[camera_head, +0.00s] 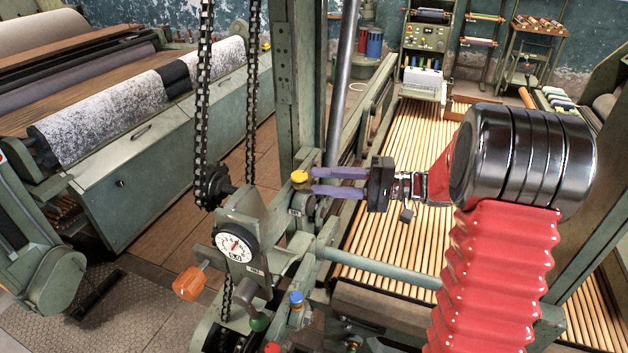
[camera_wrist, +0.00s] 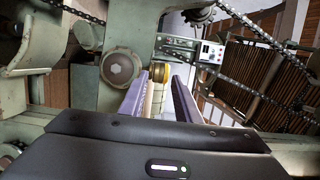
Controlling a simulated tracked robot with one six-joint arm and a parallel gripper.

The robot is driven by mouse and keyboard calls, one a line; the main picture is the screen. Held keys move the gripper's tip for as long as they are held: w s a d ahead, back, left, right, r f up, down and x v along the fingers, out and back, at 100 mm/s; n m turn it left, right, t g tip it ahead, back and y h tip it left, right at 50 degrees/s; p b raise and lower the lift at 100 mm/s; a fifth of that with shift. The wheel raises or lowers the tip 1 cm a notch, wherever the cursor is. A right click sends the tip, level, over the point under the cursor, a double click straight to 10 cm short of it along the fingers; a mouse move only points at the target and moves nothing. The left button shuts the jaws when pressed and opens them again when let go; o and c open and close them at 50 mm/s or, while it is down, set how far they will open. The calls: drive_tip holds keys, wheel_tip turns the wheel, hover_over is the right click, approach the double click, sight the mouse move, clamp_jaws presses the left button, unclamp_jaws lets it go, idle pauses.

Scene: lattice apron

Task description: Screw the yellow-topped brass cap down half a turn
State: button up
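The yellow-topped brass cap (camera_head: 299,177) sits on a green metal housing at the left side of the machine frame in the head view. My gripper (camera_head: 313,180) has two purple fingers pointing left, with a clear gap between them. Their tips end just right of the cap. In the wrist view the cap (camera_wrist: 161,76) shows brass and yellow beyond the gap between the finger tips (camera_wrist: 160,78). The left finger looks nearer to it than the right. I cannot tell whether either finger touches it. The lower part of the cap is partly hidden.
A blue-topped cap (camera_head: 297,299) sits lower down. A hanging chain (camera_head: 204,100) and a green post (camera_head: 297,85) are close by. A roller bed (camera_head: 395,225) lies behind.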

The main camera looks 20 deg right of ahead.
sight(300, 179)
drive_tip(key=shift+x, duration=1.6)
drive_tip(key=shift+c, duration=0.6)
drive_tip(key=c, duration=0.6)
drive_tip(key=shift+d, duration=0.2)
clamp_jaws()
drive_tip(key=shift+a, duration=0.15)
